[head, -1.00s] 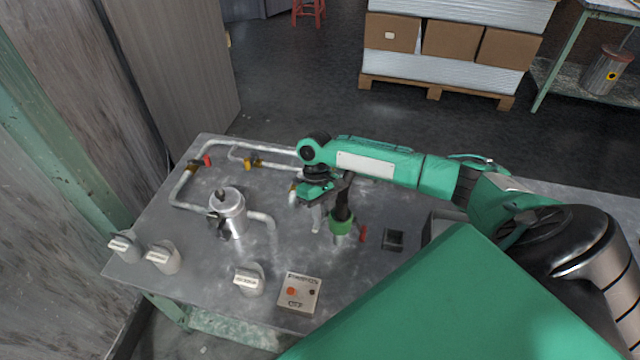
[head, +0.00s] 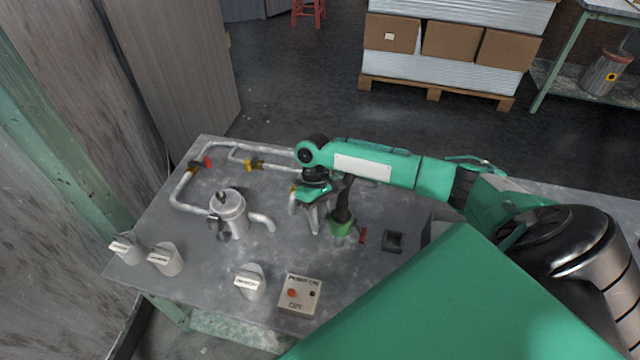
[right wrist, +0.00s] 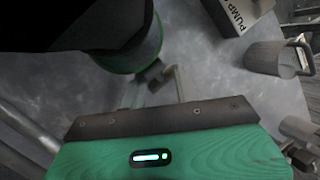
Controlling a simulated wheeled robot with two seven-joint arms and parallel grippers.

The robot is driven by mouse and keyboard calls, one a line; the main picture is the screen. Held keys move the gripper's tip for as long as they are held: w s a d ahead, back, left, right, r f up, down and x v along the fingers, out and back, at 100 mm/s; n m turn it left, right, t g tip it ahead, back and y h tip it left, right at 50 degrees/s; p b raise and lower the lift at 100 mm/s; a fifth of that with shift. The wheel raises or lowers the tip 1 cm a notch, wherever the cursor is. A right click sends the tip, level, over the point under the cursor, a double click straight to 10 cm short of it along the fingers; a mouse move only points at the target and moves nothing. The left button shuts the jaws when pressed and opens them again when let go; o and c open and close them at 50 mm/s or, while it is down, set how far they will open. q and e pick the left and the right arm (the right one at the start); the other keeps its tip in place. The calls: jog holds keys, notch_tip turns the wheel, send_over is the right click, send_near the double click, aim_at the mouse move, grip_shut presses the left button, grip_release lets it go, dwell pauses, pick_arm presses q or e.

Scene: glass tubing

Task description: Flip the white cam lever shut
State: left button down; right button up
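My right gripper (head: 313,218) points down over the table, just left of a black upright cylinder (head: 345,195) with a green collar (head: 341,229). In the right wrist view its two pale fingers (right wrist: 155,88) stand apart. A small dark-and-grey part (right wrist: 150,74) shows between or just beyond them; I cannot tell whether they touch it. The black cylinder with its green rim (right wrist: 158,45) is close beyond the fingers. I cannot clearly make out the white cam lever in either view. My left gripper is not in view.
A metal canister (head: 230,212) with pipes stands at left. White knobs (head: 250,281) and a control box (head: 300,294) line the front edge. A red tab (head: 363,235) and a small dark block (head: 393,241) lie right of the collar. The table (head: 270,255) between canister and box is clear.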

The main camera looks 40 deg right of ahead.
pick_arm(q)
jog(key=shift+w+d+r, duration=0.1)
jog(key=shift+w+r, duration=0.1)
pick_arm(e)
jog(key=v, duration=1.3)
jog(key=shift+r, duration=0.25)
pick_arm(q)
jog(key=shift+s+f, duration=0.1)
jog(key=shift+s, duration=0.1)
pick_arm(e)
jog(key=shift+w, duration=0.1)
